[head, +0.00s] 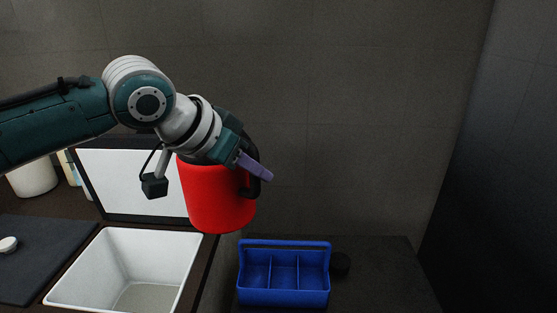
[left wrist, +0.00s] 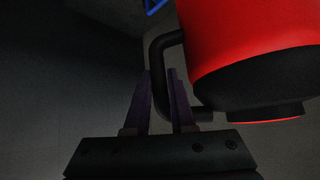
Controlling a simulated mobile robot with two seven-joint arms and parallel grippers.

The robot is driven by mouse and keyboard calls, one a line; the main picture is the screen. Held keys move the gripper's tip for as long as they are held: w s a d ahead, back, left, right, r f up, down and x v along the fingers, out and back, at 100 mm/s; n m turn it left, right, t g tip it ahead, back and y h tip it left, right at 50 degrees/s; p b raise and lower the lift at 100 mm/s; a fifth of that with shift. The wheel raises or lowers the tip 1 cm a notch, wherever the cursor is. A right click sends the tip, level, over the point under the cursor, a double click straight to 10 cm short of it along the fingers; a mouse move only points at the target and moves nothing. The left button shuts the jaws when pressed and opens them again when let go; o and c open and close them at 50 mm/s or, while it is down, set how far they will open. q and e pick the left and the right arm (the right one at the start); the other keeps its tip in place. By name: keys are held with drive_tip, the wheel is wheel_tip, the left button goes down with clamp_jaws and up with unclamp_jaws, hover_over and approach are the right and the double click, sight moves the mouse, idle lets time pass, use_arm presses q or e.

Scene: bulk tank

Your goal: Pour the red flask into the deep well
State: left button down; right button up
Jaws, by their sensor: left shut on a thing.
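The red flask (head: 212,195) hangs in the air in front of the wall, held by its black handle (left wrist: 163,75). My left gripper (head: 256,168) is shut on that handle, with a purple finger on each side of it in the left wrist view (left wrist: 160,90). In the left wrist view the red flask (left wrist: 245,35) shows its black end. The deep well (head: 120,270), a white open basin, is below and to the left of the flask. Its visible floor is bare. The flask's mouth is not clearly seen. My right gripper is not in view.
A blue divided caddy (head: 285,297) stands on the dark counter at the lower right, with a small dark round thing (head: 340,264) beside it. A white panel (head: 125,180) stands behind the well. A dark mat (head: 35,255) and a white container (head: 33,178) are at the left.

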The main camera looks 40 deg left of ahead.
sight(232, 217)
use_arm(q)
drive_tip(key=shift+n+y, duration=0.5)
drive_tip(key=a+f, duration=0.1)
drive_tip(key=f, duration=0.2)
drive_tip(key=s+a+f+b, duration=0.1)
drive_tip(key=f, duration=0.2)
drive_tip(key=s+a+f, duration=0.1)
drive_tip(key=a+f, duration=0.1)
drive_tip(key=f, duration=0.2)
drive_tip(key=shift+s, duration=0.1)
drive_tip(key=s+a+f+b, duration=0.1)
drive_tip(key=s+a+f, duration=0.1)
drive_tip(key=f, duration=0.3)
drive_tip(key=s+a+f+b, duration=0.2)
drive_tip(key=s+a+f, duration=0.1)
drive_tip(key=f, duration=0.3)
drive_tip(key=shift+s+f+n+y, duration=0.3)
drive_tip(key=shift+s+n, duration=0.1)
drive_tip(key=shift+s, duration=0.1)
drive_tip(key=shift+r, duration=0.1)
